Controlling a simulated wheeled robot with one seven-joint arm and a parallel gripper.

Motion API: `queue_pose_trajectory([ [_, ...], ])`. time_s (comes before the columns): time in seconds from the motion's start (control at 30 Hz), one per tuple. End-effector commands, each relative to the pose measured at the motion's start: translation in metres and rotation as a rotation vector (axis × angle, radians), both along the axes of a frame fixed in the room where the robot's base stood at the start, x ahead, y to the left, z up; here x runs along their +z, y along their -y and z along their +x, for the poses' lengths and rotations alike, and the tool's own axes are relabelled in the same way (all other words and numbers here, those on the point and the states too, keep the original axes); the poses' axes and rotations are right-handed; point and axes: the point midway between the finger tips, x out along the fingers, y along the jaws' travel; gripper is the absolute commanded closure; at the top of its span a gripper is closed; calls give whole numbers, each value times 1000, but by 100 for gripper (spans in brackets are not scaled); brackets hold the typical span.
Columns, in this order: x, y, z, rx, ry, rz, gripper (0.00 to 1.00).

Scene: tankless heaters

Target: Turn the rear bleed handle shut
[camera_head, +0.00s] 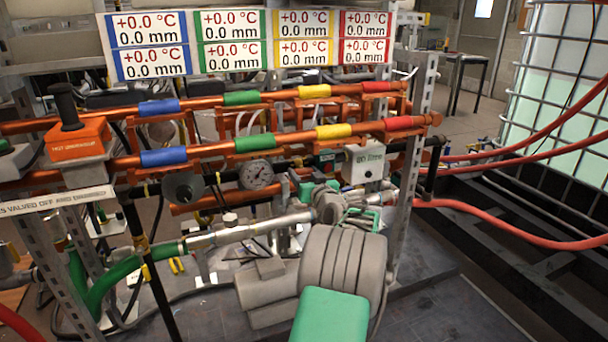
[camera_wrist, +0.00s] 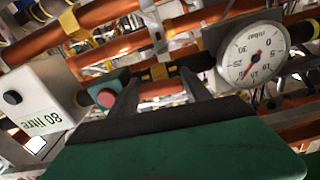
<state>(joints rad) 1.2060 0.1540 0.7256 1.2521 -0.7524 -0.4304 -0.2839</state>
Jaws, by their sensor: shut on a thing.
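My gripper (camera_head: 294,175) reaches up to the dark pipe between the round gauge and the white "80 litre" box. In the wrist view my gripper (camera_wrist: 160,77) has its two dark fingers on either side of a small yellow piece (camera_wrist: 158,72) on that pipe. This looks like the rear bleed handle, and the fingers are shut on it. Its exact angle is hard to make out behind the fingers. The green palm fills the bottom of the wrist view.
The gauge (camera_head: 257,175) is close to the gripper's left, and the "80 litre" box (camera_head: 363,164) is to its right. A green block with a red button (camera_wrist: 107,97) is beside one finger. Orange pipes (camera_head: 205,147) run above. Red hoses (camera_head: 510,225) cross at right.

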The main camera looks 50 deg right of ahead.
Motion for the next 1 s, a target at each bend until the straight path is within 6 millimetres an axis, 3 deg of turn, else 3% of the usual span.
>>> queue_pose_trajectory([
  [0.37, 2, -1, 0, 0, 112, 191, 84],
  [1.0, 4, -3, 2, -1, 421, 713, 84],
])
